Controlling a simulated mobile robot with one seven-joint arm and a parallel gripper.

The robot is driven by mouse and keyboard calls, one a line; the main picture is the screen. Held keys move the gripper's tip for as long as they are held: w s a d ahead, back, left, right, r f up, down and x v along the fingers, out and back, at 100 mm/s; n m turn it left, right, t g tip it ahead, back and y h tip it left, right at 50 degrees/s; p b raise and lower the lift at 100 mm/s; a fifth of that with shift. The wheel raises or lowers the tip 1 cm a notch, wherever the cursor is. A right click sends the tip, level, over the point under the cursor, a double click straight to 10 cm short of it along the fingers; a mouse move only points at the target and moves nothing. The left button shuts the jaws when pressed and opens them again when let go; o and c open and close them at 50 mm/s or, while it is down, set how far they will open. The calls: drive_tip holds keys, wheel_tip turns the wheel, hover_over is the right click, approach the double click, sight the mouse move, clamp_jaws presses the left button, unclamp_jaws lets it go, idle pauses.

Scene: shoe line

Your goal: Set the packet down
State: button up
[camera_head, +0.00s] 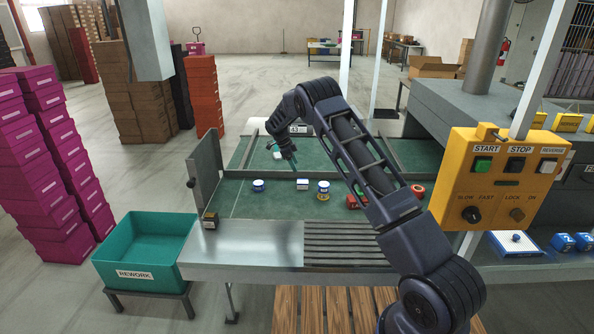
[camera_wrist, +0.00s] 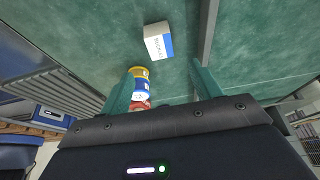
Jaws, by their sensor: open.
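A small white-and-blue packet (camera_head: 302,184) rests on the green belt in the head view. A white-and-blue packet with printing, seemingly the same one, shows in the wrist view (camera_wrist: 158,42), beyond my fingertips and apart from them. My gripper (camera_head: 291,160) is above the belt, behind the packet in the head view.
A small dark box (camera_head: 210,220) sits at the metal edge. A teal REWORK bin (camera_head: 145,255) and yellow control box (camera_head: 500,185) flank it.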

drive_tip(key=shift+r, duration=0.35)
drive_tip(key=s+d+r+n+y, duration=0.1)
drive_tip(key=s+d+r+n, duration=0.15)
drive_tip(key=d+r, duration=0.5)
drive_tip(key=s+d+r+n+y, duration=0.1)
drive_tip(key=s+d+r, duration=0.3)
drive_tip(key=r, duration=0.7)
drive_tip(key=s+d+r+n+t+y, duration=0.1)
drive_tip(key=s+d+r+n, duration=0.4)
drive_tip(key=s+d+r, duration=0.75)
drive_tip(key=s+d+r+n+t+y, duration=0.1)
drive_tip(key=s+d+r+n, duration=0.15)
drive_tip(key=s, duration=0.65)
drive_tip(key=s+d+r+n+t, duration=0.15)
drive_tip(key=s+d+r, duration=0.25)
drive_tip(key=s, duration=0.6)
drive_tip(key=s+d+f+n, duration=0.1)
drive_tip(key=s+f+n, duration=0.1)
drive_tip(key=s, duration=0.7)
drive_tip(key=s+d+f+n+t, duration=0.1)
drive_tip(key=s+d+f+n, duration=0.1)
drive_tip(key=s, duration=0.8)
drive_tip(key=shift+f+n, duration=0.6)
drive_tip(key=shift+n, duration=0.15)
